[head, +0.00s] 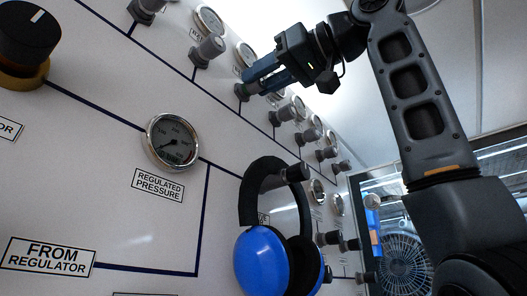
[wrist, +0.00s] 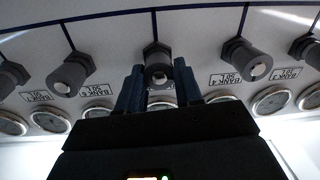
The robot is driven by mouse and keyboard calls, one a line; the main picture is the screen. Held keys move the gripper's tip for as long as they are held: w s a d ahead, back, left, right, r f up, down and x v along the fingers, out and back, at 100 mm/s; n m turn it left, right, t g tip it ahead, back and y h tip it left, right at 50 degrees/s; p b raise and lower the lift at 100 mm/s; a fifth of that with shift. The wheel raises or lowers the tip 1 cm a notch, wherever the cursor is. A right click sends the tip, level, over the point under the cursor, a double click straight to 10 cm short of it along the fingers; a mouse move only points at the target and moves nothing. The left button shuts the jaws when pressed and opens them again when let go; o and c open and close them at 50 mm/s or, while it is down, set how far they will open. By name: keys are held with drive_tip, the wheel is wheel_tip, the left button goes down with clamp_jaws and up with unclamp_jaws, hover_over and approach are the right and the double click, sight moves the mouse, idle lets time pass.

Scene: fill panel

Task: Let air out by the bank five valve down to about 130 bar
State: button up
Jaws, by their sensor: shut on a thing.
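My gripper (head: 257,82) is shut on a grey valve knob (head: 242,93) in the upper row of the panel. In the wrist view, the fingers of my gripper (wrist: 158,82) stand on either side of this knob (wrist: 157,62), between the valves labelled bank 4 and apparently bank 6, which fits the bank five valve. Its own label is hidden. Its gauge (wrist: 161,103) shows only as a sliver between the fingers, and I cannot read its needle. In the head view my gripper covers that gauge's area.
Neighbouring knobs (wrist: 243,60) (wrist: 71,74) stand close on both sides, with gauges (wrist: 223,98) beside them. Blue ear defenders (head: 262,262) hang on the panel below. A regulated pressure gauge (head: 172,141) is left of them. A fan (head: 403,262) is at lower right.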

drive_tip(key=shift+n, duration=2.8)
drive_tip(key=shift+a, duration=0.1)
drive_tip(key=o, duration=1)
drive_tip(key=shift+o, duration=0.2)
drive_tip(key=b+v, duration=0.2)
drive_tip(key=v, duration=0.6)
drive_tip(key=shift+r, duration=0.1)
